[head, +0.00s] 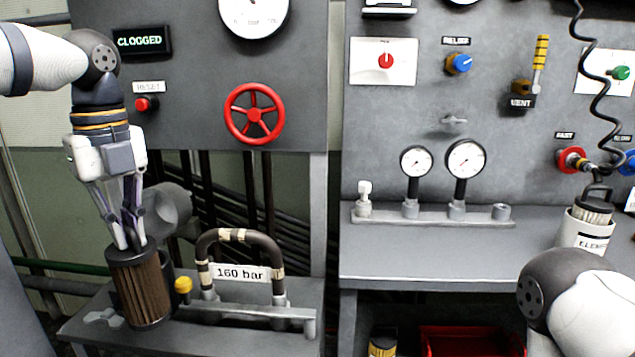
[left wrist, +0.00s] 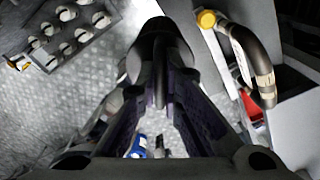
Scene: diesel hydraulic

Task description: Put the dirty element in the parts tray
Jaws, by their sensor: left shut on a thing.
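The dirty element (head: 140,290) is a brown pleated cylinder with dark end caps, upright at the lower left in the head view. My left gripper (head: 132,243) points down and is shut on the top of this element. In the left wrist view, the element's dark cap (left wrist: 158,45) shows beyond the fingers (left wrist: 160,95). I cannot tell whether its bottom touches the low grey bench (head: 85,330). A red tray (head: 470,342), perhaps the parts tray, is partly visible below the right bench. My right gripper is out of view.
A hooped pipe with a 160 bar sign (head: 240,272) and a yellow knob (head: 183,285) stand just right of the element. A white container labelled element (head: 588,236) holds another pleated element on the right bench (head: 430,264). The panel reads CLOGGED (head: 139,41).

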